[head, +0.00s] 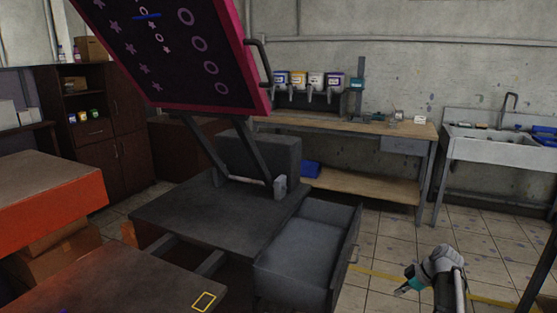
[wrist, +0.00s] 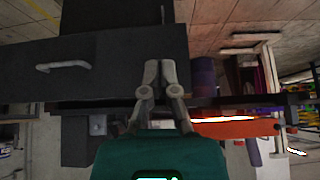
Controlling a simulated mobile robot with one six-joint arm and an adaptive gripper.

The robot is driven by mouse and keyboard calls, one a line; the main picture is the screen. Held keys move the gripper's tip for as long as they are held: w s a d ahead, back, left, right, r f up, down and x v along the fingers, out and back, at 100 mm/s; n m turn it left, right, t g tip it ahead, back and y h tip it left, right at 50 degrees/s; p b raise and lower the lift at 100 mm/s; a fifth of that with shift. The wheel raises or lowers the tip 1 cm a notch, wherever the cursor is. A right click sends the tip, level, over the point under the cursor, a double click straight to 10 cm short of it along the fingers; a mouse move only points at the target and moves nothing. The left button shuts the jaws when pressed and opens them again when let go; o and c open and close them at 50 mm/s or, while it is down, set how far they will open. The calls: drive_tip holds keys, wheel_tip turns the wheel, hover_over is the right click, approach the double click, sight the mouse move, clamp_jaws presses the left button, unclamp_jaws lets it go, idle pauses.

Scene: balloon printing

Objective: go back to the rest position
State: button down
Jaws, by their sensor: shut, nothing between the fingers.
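My gripper (head: 400,291) is at the lower right of the head view, a grey wrist with a teal part, pointing left. It is in the free space to the right of the open drawer (head: 300,262), apart from it. In the wrist view my gripper (wrist: 160,68) shows its two grey fingers shut, with nothing held. Behind the fingers is a dark drawer front with a pale handle (wrist: 63,67).
A printing press with a dark table (head: 190,222) has its pink-framed screen (head: 190,45) tilted up. A wooden workbench (head: 350,127) with ink dispensers and a sink (head: 495,143) stand along the back wall. Tiled floor (head: 400,235) is open between drawer and sink.

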drive_tip(key=s+a+f+m+g+h, duration=0.1)
drive_tip(key=s+a+f+m+h, duration=0.15)
drive_tip(key=s+a+m, duration=0.65)
drive_tip(key=s+a+f+m+g+h, duration=0.15)
drive_tip(key=s+a+m+h, duration=0.25)
drive_tip(key=a, duration=0.8)
wheel_tip(320, 180, up, 20)
drive_tip(key=p, duration=1.8)
drive_tip(key=shift+s+f+p, duration=0.15)
drive_tip(key=shift+f+p, duration=0.1)
drive_tip(key=shift+p, duration=0.05)
drive_tip(key=shift+s+f+y, duration=0.1)
drive_tip(key=shift+y, duration=0.15)
